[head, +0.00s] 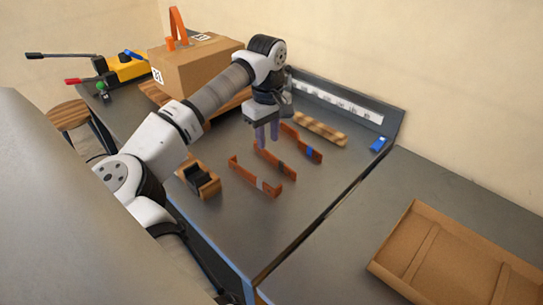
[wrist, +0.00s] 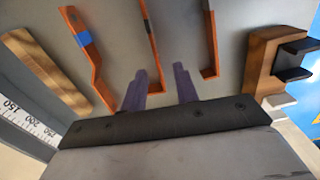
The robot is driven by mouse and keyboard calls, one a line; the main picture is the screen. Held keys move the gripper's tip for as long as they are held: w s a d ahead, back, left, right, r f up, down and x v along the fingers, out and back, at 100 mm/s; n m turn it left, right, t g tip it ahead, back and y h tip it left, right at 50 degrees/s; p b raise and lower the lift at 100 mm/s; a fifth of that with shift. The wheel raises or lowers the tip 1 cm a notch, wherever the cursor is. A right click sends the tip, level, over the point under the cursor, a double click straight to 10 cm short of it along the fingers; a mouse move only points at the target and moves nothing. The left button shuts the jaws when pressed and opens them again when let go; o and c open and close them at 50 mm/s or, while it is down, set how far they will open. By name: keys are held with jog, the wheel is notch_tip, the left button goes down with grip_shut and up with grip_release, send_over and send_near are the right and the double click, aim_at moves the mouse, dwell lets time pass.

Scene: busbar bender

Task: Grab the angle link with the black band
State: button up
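Three copper-coloured angle links lie on the grey bench. The middle link (head: 270,157) has a dark band that looks black; it also shows in the wrist view (wrist: 154,50). The far link (head: 303,143) has a blue band and shows at left in the wrist view (wrist: 90,60). The near link (head: 254,177) has a greyish band and shows at right in the wrist view (wrist: 209,45). My gripper (head: 267,135) is open and empty, over the far end of the middle link. In the wrist view its purple fingers (wrist: 159,87) stand apart; contact cannot be told.
A wooden block with a black fitting (head: 198,178) stands left of the links. A wooden strip (head: 320,128) and a ruled rail (head: 340,103) lie behind. A cardboard box (head: 195,65) is at back left. A brown tray (head: 455,255) lies on the right bench.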

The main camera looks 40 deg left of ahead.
aim_at(270, 154)
jog(key=shift+w+d+f+p, duration=0.15)
jog(key=shift+f+p, duration=0.15)
jog(key=shift+f, duration=1.2)
jog(key=shift+w+d+f+p, duration=0.1)
jog(key=shift+f+p, duration=0.15)
jog(key=shift+f, duration=1.25)
grip_shut()
jog(key=shift+r, duration=0.1)
